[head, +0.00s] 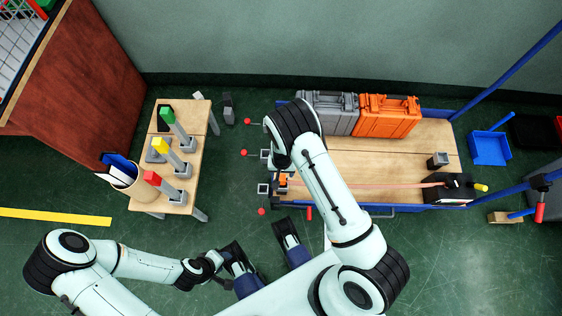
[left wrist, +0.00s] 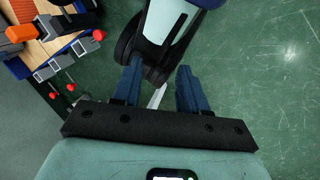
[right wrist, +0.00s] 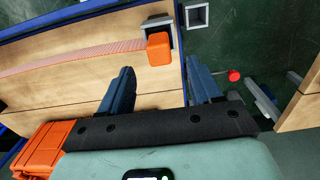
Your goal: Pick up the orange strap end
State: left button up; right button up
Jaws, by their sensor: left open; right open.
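The orange strap end (head: 283,181) is a small orange block at the left edge of the wooden cart top. A pale red strap (head: 370,184) runs from it to the right. In the right wrist view the strap end (right wrist: 158,50) sits beside a grey square bracket (right wrist: 158,20). My right gripper (right wrist: 160,66) is open and empty, with its fingertips pointing toward the strap end; I cannot tell the height between them. In the head view my right arm largely hides this gripper. My left gripper (left wrist: 158,70) is open and empty over the floor, away from the cart.
Grey (head: 330,113) and orange (head: 388,116) cases stand at the cart's back. A black box (head: 450,190) sits at the strap's right end. A small table (head: 200,118) with green, yellow and red-topped posts stands left. Red knobs (head: 262,211) stick out from the cart's left side.

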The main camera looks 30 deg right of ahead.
aim_at(282, 177)
jog(key=f+b, duration=0.1)
jog(key=f, duration=0.3)
jog(key=shift+s+f, duration=0.15)
jog(key=shift+s, duration=0.05)
notch_tip(282, 177, down, 4)
jog(key=shift+r+b, duration=0.1)
jog(key=shift+b, duration=0.5)
jog(key=shift+w+f, duration=0.1)
jog(key=shift+f, duration=0.3)
pick_arm(q)
jog(key=shift+t+y, duration=0.4)
jog(key=shift+t, duration=0.2)
jog(key=w+f, duration=0.1)
jog(key=w+a+f, duration=0.1)
jog(key=w+f, duration=0.1)
jog(key=shift+w+a, duration=0.35)
jog(key=shift+a, duration=0.05)
pick_arm(e)
jog(key=shift+r, duration=0.1)
jog(key=c, duration=1.1)
